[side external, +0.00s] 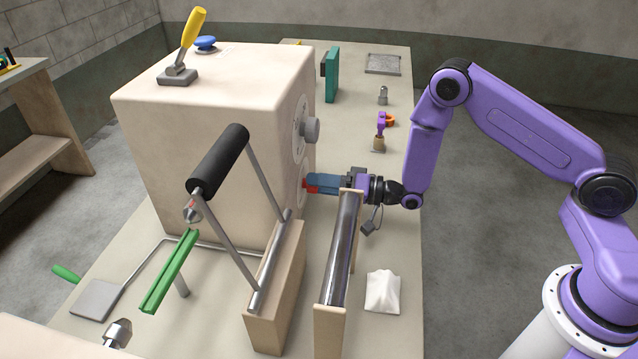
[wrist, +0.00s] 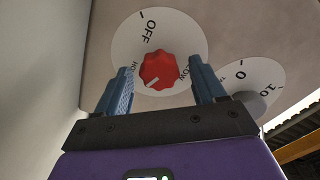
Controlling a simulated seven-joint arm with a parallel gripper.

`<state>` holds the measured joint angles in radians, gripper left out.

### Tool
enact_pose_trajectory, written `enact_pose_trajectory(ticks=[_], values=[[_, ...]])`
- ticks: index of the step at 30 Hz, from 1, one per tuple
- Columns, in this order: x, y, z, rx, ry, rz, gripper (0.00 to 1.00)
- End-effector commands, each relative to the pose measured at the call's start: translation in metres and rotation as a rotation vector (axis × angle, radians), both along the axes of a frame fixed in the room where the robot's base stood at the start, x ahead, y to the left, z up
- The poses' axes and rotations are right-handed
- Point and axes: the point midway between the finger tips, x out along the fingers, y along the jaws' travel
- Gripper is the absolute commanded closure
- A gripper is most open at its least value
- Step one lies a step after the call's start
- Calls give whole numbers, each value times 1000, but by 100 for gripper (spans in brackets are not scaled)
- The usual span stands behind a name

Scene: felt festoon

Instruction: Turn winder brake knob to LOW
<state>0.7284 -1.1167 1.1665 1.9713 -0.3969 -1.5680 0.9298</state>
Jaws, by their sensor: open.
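The red ribbed knob (wrist: 158,70) sits on a round white dial (wrist: 190,38) on the side of the beige housing. OFF and LOW can be read on the dial; another label at the left finger is partly hidden. In the side view my gripper (side external: 318,182) reaches the housing's right face, and the fingers mostly hide the knob.
A second dial (wrist: 240,75) with a grey knob (side external: 312,130) is close by on the same face of the housing (side external: 210,130). A wooden-ended metal roller (side external: 343,250) stands just in front of my gripper.

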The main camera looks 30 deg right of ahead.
Motion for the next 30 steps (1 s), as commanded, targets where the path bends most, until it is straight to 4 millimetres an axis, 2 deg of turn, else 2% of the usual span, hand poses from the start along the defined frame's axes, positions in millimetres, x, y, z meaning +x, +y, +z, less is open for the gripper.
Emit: enact_pose_trajectory(ticks=[11, 13, 16, 17, 23, 30], values=[[5, 5, 0, 0, 1, -1, 31], [4, 4, 0, 0, 1, -1, 47], [4, 4, 0, 0, 1, -1, 79], [4, 4, 0, 0, 1, -1, 85], [4, 4, 0, -17, -15, 0, 85], [4, 5, 0, -154, -152, 0, 86]])
